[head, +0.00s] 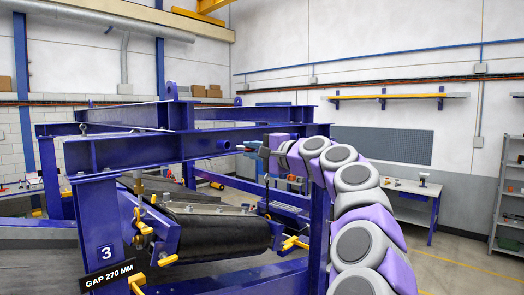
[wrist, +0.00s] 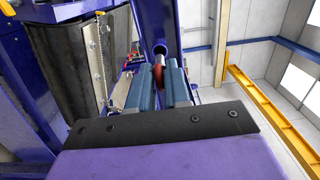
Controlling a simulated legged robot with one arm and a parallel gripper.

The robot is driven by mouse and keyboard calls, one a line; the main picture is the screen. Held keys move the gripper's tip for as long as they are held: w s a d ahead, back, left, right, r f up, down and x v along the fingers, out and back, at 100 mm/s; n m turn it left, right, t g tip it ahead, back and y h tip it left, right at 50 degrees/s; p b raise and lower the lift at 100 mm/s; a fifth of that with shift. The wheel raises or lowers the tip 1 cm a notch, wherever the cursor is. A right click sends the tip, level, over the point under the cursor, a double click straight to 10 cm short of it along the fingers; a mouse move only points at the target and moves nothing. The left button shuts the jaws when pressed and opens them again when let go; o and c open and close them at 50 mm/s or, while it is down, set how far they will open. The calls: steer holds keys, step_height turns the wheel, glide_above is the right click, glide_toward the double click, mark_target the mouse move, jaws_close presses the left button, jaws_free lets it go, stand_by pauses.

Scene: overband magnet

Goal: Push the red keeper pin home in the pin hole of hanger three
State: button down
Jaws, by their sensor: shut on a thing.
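In the wrist view the red keeper pin (wrist: 158,74) sits between the two blue-grey fingers of my gripper (wrist: 156,80), which is shut on it. A short metal shank shows beyond its red part, pointing at a round dark blue socket (wrist: 160,47) on a blue beam. The shank's tip meets or lies very near the socket; I cannot tell how deep it is. In the head view my gripper (head: 241,148) points left at the blue beam's round tube end (head: 222,145), with a small space between. The number 3 plate (head: 107,252) is on the near left post.
A blue steel frame (head: 120,150) surrounds a black roller (head: 215,230) with yellow handles. A chain (head: 267,190) hangs below my gripper. A "GAP 270 MM" sign (head: 108,276) is at the lower left. A workbench (head: 410,195) and shelving (head: 508,200) stand at right; floor there is clear.

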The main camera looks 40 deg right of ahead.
mark_target(240, 148)
steer(key=shift+w+a+p, duration=0.2)
steer(key=shift+w+p, duration=0.15)
steer(key=shift+w, duration=0.65)
steer(key=w+d+p, duration=0.2)
steer(key=w+d, duration=0.1)
steer(key=d, duration=0.1)
steer(key=a, duration=0.4)
steer(key=shift+w, duration=0.1)
steer(key=shift+w+f, duration=0.1)
steer(key=shift+w+d+p, duration=0.1)
steer(key=shift+d+p, duration=0.55)
steer(key=shift+d, duration=0.35)
steer(key=shift+a, duration=0.35)
steer(key=shift+a+b, duration=0.2)
steer(key=shift+b, duration=0.15)
steer(key=shift+d+f, duration=0.1)
steer(key=shift+d, duration=0.75)
steer(key=shift+s+a+r+b, duration=0.15)
steer(key=shift+a+r+b, duration=0.05)
steer(key=shift+a, duration=0.65)
steer(key=shift+s+a+r+b, duration=0.1)
steer(key=shift+a+r+b, duration=0.05)
steer(key=shift+a, duration=0.65)
steer(key=shift+w+f, duration=0.1)
steer(key=shift+w, duration=0.05)
